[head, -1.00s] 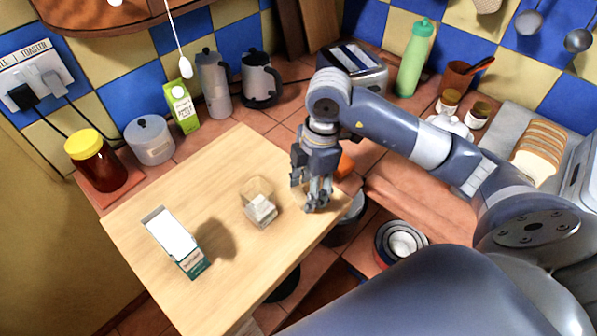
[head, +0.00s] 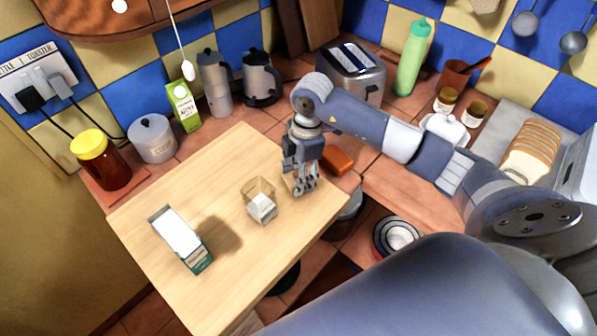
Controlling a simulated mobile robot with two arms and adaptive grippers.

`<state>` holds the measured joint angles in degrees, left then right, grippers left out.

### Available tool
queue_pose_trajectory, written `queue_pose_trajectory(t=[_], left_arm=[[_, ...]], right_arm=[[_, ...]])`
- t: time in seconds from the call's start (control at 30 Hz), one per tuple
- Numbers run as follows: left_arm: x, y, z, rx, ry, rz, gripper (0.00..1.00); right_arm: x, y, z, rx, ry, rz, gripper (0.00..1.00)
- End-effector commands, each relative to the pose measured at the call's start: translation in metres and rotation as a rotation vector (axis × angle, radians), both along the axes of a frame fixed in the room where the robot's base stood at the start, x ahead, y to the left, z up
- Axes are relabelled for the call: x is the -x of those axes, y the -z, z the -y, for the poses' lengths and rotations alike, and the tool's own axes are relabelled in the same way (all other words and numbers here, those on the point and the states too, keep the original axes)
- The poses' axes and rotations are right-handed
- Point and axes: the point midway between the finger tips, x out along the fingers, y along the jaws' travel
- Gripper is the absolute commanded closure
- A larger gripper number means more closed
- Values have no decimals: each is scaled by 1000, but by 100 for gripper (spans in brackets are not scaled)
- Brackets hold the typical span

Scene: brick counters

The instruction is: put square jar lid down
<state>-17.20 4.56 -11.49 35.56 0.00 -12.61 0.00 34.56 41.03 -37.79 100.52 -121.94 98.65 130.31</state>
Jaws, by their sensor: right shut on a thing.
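My right gripper (head: 303,188) points down over the right end of the pale wooden table (head: 160,270). It is shut on the square jar lid (head: 291,183), a thin tan piece mostly hidden by the fingers and hard to tell from the wood. The lid is at or just above the tabletop; I cannot tell if it touches. A clear square jar (head: 261,200) with white contents stands open to the left of the gripper. My left gripper is not in view.
An orange block (head: 338,161) lies on the tiled counter behind the gripper. Stacked bowls (head: 398,236) sit right of the table. The table between jar and carton is clear.

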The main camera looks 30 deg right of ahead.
Motion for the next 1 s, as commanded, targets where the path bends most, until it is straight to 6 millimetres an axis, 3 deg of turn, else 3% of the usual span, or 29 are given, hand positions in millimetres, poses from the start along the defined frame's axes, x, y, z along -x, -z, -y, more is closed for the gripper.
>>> queue_pose_trajectory(t=[0.17,0.2,0.27,0.73,1.0], left_arm=[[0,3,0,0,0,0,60],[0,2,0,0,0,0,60],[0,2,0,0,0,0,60],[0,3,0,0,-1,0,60],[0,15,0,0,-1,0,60]], right_arm=[[0,4,0,0,0,-1,69],[0,3,0,0,0,0,42],[0,3,0,0,0,-1,31],[0,-7,1,0,0,1,31],[-1,-60,8,1,1,5,31]])
